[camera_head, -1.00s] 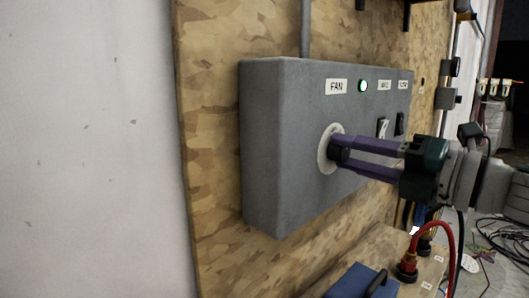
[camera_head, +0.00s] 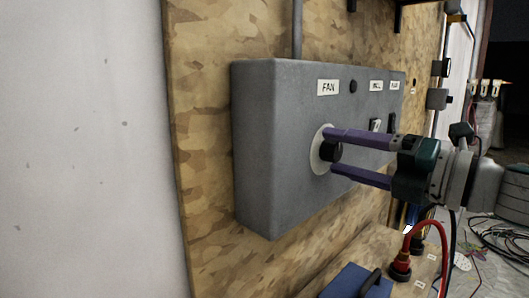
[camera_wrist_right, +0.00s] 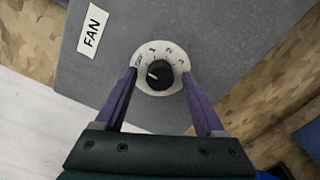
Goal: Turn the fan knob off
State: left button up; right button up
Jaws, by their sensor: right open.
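The fan knob (camera_head: 332,153) is a round black knob on a white dial plate (camera_head: 317,161) on the front of a grey box (camera_head: 275,150), under a FAN label (camera_head: 328,87). In the right wrist view the knob (camera_wrist_right: 158,76) has its white pointer mark to the left, towards the OFF side of the numbered dial. The indicator light (camera_head: 353,87) beside the label is dark. My right gripper (camera_head: 331,151) is open, with one purple finger on each side of the knob and gaps between them. My left gripper is not in view.
Two black switches (camera_head: 391,122) sit on the box to the right of the knob. Below are a blue case (camera_head: 352,283) and a red cable (camera_head: 444,240). The box hangs on a wooden board (camera_head: 200,130); a white wall is at the left.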

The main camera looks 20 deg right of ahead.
jog(key=b+v, duration=0.1)
jog(key=v, duration=0.9)
jog(key=shift+w, duration=0.15)
